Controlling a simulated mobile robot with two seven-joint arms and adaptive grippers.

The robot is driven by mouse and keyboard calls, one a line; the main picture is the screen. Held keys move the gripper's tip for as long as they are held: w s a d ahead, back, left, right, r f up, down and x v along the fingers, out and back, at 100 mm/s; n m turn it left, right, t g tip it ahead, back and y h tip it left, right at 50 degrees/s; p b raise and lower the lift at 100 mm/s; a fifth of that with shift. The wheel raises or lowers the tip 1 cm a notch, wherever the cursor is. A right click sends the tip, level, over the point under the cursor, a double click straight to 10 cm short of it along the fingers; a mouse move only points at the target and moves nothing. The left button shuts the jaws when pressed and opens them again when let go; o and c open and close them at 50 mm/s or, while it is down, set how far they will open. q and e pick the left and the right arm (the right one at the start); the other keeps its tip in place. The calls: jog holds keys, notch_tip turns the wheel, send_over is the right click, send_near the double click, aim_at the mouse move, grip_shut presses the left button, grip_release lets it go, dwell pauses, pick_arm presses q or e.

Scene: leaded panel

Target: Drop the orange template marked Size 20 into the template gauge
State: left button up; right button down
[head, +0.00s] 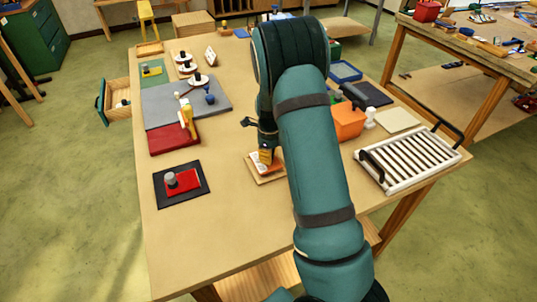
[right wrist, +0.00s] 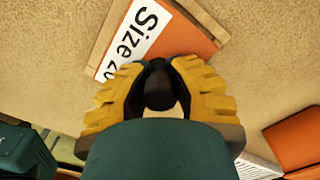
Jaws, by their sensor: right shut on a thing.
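The orange template marked Size 20 (right wrist: 182,32) shows in the right wrist view with its white label, below the fingers. My right gripper (right wrist: 158,92) is shut on its dark knob. In the head view my right gripper (head: 265,150) is over the template (head: 262,160), partly hidden by my arm. A pale wooden frame (right wrist: 206,14), which looks like the template gauge, borders the template; it also shows in the head view (head: 268,179). The template lies over or within this frame; I cannot tell whether it sits fully down. My left gripper is not in view.
A dark mat with a red block (head: 184,181) lies to the left, with a red tray (head: 172,140) and a grey board (head: 165,105) behind. An orange bin (head: 347,121) and a white slatted rack (head: 408,160) stand to the right. The front of the table is clear.

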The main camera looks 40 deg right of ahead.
jog(key=shift+f+b, duration=0.55)
jog(key=shift+f, duration=0.45)
jog(key=c, duration=0.8)
grip_release()
jog(key=shift+c, duration=0.2)
jog(key=shift+r, duration=0.1)
notch_tip(320, 180, up, 12)
jog(key=shift+s, duration=0.1)
